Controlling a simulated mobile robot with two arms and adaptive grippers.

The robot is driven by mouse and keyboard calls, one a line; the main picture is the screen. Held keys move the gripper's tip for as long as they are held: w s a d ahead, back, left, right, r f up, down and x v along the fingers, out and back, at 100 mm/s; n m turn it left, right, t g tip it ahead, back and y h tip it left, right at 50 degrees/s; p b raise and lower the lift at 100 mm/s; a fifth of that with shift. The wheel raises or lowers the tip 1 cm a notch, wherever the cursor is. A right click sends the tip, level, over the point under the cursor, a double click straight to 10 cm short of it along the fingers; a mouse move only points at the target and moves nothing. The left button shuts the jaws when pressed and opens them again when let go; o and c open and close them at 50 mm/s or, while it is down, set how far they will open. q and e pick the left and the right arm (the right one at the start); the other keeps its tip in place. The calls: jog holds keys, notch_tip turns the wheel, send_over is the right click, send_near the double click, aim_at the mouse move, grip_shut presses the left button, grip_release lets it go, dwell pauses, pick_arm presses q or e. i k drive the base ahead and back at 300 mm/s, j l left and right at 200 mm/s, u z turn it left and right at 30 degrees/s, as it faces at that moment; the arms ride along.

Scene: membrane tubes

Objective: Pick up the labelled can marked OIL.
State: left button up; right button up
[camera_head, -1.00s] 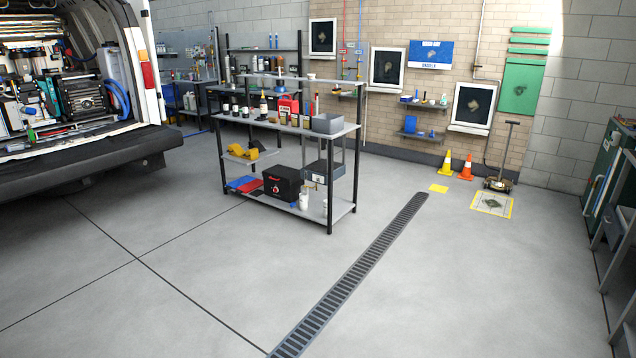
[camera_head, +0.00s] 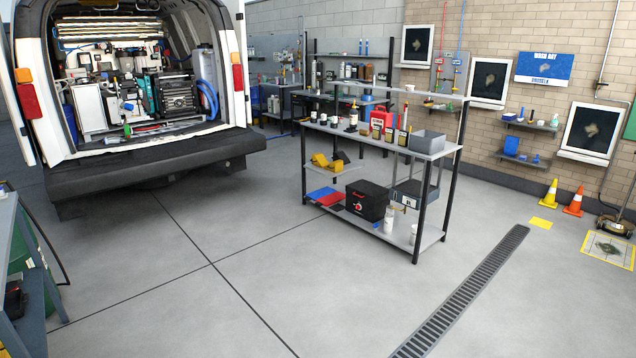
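Several small labelled cans and bottles stand on the waist-high board of a black-post shelf rack (camera_head: 428,195) right of the picture's middle. Among them are dark cans with tan labels (camera_head: 377,129), near a red container (camera_head: 381,115). The labels are too small to read, so I cannot tell which can is marked OIL. Neither of my grippers is in view.
A van (camera_head: 160,155) with its rear open stands at the left. Cones (camera_head: 573,200), a yellow floor patch (camera_head: 541,223) and a drain grate (camera_head: 470,285) lie to the right. A bench (camera_head: 20,265) edges in at far left. The floor before the rack is clear.

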aim_at(388, 224)
jog(key=i+j+u, duration=0.15)
jog(key=i+u, duration=0.35)
jog(key=i, duration=1.45)
